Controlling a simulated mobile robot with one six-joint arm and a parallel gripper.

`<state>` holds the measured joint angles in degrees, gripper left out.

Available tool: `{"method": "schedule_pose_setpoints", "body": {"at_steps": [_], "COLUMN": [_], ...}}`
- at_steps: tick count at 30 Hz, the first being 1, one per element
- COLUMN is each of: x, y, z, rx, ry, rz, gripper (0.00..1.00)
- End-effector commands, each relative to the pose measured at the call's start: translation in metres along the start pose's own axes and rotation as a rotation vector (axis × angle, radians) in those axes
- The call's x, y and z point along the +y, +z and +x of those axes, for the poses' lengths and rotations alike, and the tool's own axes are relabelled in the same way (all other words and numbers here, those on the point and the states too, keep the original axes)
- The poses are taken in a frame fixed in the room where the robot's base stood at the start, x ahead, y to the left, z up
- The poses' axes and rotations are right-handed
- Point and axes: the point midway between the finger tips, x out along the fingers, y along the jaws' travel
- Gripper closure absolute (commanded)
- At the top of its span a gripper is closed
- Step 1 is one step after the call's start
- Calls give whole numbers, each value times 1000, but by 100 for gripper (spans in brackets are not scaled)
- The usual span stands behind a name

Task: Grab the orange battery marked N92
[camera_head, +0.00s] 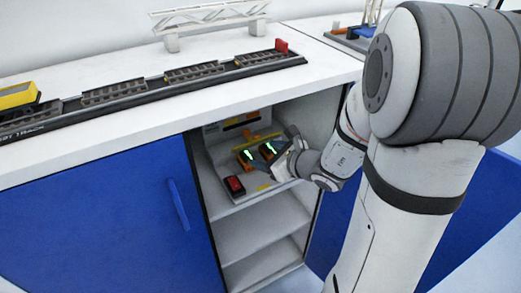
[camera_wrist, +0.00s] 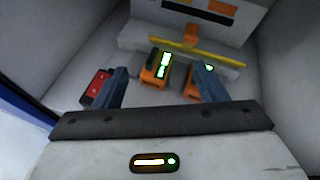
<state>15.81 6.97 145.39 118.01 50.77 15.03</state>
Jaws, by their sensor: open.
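Two orange batteries with green lit displays stand side by side on the top shelf of the open cabinet. The left orange battery (camera_head: 245,158) also shows in the wrist view (camera_wrist: 152,78), between my fingers and beyond them. The right orange battery (camera_head: 267,151) is partly hidden behind my right finger in the wrist view (camera_wrist: 193,87). The markings are too small to read, so I cannot tell which is N92. My gripper (camera_head: 267,165) is open and empty, reaching in from the right; it also shows in the wrist view (camera_wrist: 162,76).
A red battery (camera_head: 234,185) lies on the same shelf at the front left, beside my left finger in the wrist view (camera_wrist: 97,86). A yellow bar (camera_wrist: 195,50) runs behind the batteries. Cabinet walls close in both sides; the lower shelf (camera_head: 262,232) is empty.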

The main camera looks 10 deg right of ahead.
Motion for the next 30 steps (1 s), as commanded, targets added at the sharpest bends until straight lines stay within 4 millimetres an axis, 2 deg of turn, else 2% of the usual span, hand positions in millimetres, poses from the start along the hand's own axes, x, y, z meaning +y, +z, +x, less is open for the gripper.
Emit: {"method": "schedule_pose_setpoints", "body": {"at_steps": [1,3,8,17,24,30], "x": [-11,-25,-44,-53,-61,-64], "y": [-20,-34,-52,-55,-55,-55], "z": [6,8,10,39,74,84], "rx": [7,10,14,13,14,13], "ry": [-57,-125,-213,-227,-226,-228], "rz": [80,170,279,295,294,294], "gripper": [35,35,35,35,35,35]}}
